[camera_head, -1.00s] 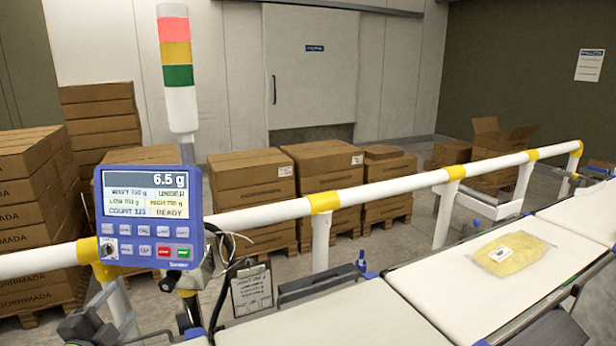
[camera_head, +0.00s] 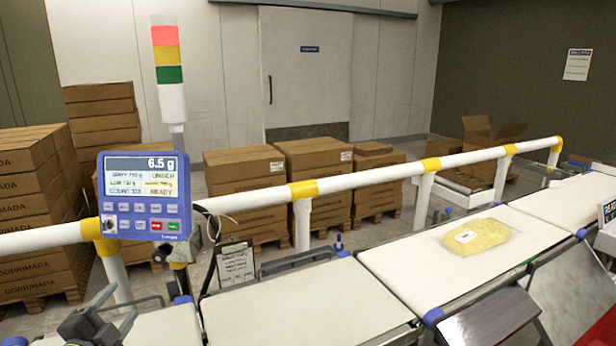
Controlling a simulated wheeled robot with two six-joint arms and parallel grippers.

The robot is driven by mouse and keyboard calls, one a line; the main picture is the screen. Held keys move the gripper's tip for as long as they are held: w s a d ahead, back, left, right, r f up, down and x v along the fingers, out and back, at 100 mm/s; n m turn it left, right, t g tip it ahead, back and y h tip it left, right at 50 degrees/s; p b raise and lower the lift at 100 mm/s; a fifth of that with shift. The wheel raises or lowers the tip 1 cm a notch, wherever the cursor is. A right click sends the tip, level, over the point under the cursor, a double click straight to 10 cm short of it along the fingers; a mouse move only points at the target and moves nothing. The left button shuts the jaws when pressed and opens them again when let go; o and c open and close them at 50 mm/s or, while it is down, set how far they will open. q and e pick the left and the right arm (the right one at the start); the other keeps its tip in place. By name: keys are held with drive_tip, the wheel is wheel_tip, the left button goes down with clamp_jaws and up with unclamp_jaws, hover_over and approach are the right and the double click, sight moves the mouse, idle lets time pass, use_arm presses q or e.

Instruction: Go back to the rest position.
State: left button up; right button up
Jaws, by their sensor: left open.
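My right gripper is out of view. A clear bag with yellow contents and a white label (camera_head: 478,236) lies flat on the white belt (camera_head: 400,275) at the right, well away from my left gripper. The blue display unit (camera_head: 143,195) reads 6.5 g, with UNDER and READY showing.
A white guard rail with yellow joints (camera_head: 370,178) runs behind the belts. The middle belt section (camera_head: 300,308) is empty. Dark metal plates (camera_head: 490,318) stick out at the near right. A clipboard (camera_head: 236,265) hangs behind the belt. Stacked cartons (camera_head: 245,185) stand beyond the rail.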

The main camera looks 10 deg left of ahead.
use_arm(q)
drive_tip(key=s+d+f+n+g+y, duration=0.4)
drive_tip(key=s+f+n+g, duration=0.5)
drive_tip(key=s+f, duration=0.4)
drive_tip(key=s+d+f+n+g+h, duration=0.25)
drive_tip(key=s+d+f, duration=0.2)
drive_tip(key=d, duration=0.25)
drive_tip(key=s+d+f+n+g+h, duration=0.1)
drive_tip(key=s+d+f+g+h, duration=0.15)
drive_tip(key=s+d, duration=0.4)
wheel_tip(320, 180, down, 32)
drive_tip(key=r+g+h+b, duration=0.1)
drive_tip(key=b, duration=0.4)
drive_tip(key=s+d+f+b, duration=0.1)
drive_tip(key=s+f+b, duration=0.1)
drive_tip(key=s+f, duration=0.5)
drive_tip(key=s+f+g+b, duration=0.1)
drive_tip(key=s+f+b, duration=0.1)
drive_tip(key=s+f, duration=0.5)
wheel_tip(320, 180, down, 6)
drive_tip(key=shift+s+d+r+h, duration=0.1)
drive_tip(key=shift+s+d+h, duration=0.05)
drive_tip(key=shift+d+h, duration=0.25)
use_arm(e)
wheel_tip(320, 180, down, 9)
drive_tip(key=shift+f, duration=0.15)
